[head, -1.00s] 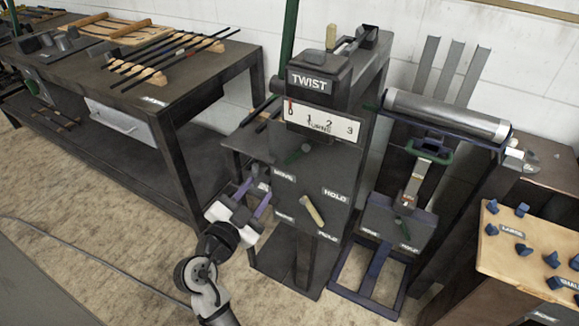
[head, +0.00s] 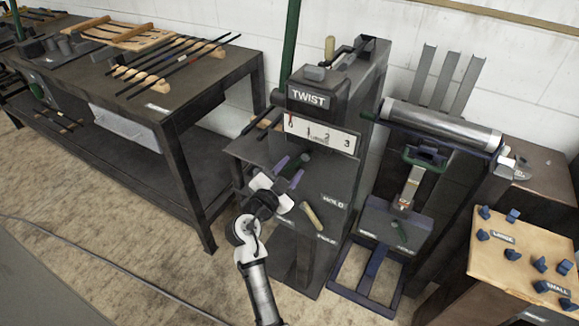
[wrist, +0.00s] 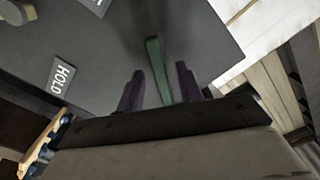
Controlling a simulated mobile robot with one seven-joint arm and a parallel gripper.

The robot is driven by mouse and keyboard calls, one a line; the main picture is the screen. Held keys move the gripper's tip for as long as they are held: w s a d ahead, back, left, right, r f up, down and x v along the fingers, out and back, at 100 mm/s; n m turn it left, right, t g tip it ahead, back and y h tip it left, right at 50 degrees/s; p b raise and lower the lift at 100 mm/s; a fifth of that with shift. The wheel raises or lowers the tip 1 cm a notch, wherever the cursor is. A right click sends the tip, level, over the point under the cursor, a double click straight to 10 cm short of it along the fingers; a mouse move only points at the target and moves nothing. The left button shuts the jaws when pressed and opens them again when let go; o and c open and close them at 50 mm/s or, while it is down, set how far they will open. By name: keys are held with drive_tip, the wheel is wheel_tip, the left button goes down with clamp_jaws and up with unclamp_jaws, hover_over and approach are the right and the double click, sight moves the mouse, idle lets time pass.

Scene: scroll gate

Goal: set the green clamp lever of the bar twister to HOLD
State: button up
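The bar twister (head: 345,150) is a dark machine with a TWIST sign and a dial. Its green clamp lever (wrist: 158,70) shows in the wrist view, standing out from the dark front panel; in the head view it is mostly hidden by my gripper. My gripper (head: 289,170) is open at the panel. In the wrist view its two purple fingers (wrist: 160,88) stand either side of the lever, with a gap on each side. The HOLD label (head: 333,201) is right of a cream-handled lever; it also shows in the wrist view (wrist: 63,75), left of the green lever.
The cream lever (head: 312,216) sits low on the same panel, close to my gripper. A second machine (head: 395,225) with its own green lever stands to the right. A workbench (head: 200,85) with bars is at left. The floor in front is open.

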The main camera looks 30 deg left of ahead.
drive_tip(key=shift+w, duration=0.1)
clamp_jaws()
drive_tip(key=shift+d+f, duration=0.15)
idle(0.4)
drive_tip(key=n+b, duration=0.1)
drive_tip(key=d+f+n+b, duration=0.1)
drive_tip(key=shift+d+n, duration=0.15)
drive_tip(key=shift+n, duration=0.25)
drive_tip(key=shift+d+n, duration=0.5)
drive_tip(key=shift+n, duration=0.4)
drive_tip(key=d+n, duration=0.1)
drive_tip(key=n, duration=0.1)
drive_tip(key=d+n, duration=0.1)
drive_tip(key=n, duration=0.1)
drive_tip(key=shift+d+r+n, duration=0.1)
drive_tip(key=shift+d+n, duration=0.15)
drive_tip(key=shift+n, duration=0.05)
drive_tip(key=shift+s+d+r+n+p, duration=0.15)
drive_tip(key=shift+d+n+p, duration=0.25)
drive_tip(key=shift+n, duration=0.4)
drive_tip(key=shift+d+r+n+p, duration=0.25)
drive_tip(key=shift+d+n, duration=0.15)
drive_tip(key=shift+n, duration=0.4)
drive_tip(key=shift+s+d+r+n+p, duration=0.1)
drive_tip(key=shift+d+n+p, duration=0.3)
drive_tip(key=shift+n, duration=0.4)
